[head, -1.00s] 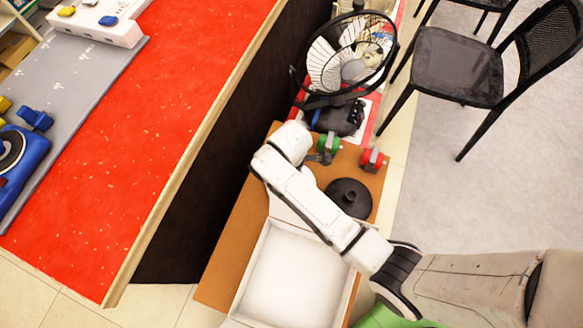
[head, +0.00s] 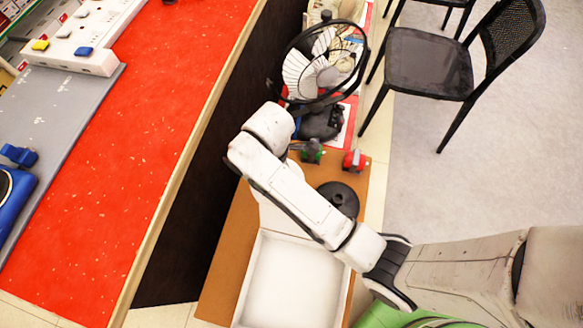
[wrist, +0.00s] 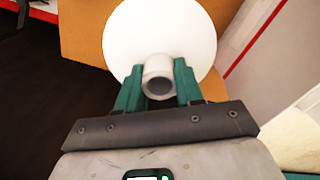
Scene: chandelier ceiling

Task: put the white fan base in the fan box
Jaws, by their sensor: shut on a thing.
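The white fan base (wrist: 196,38) is a round white disc with a short hollow stem, seen close up in the wrist view. My gripper (wrist: 159,78) is shut on its stem, one teal finger on each side. In the head view a white edge, likely the base (head: 271,214), shows beside my arm, just above the box; my gripper is hidden behind the arm there. The fan box (head: 290,285) is an open white box at the lower middle, its inside bare where visible. I cannot tell the height of the base above the box.
The box stands on a brown board (head: 222,268). A black round base (head: 338,198), a red toy-like item (head: 354,161) and a black fan (head: 318,65) lie beyond it. A red-topped counter (head: 150,130) runs along the left. A black chair (head: 430,65) stands at the upper right.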

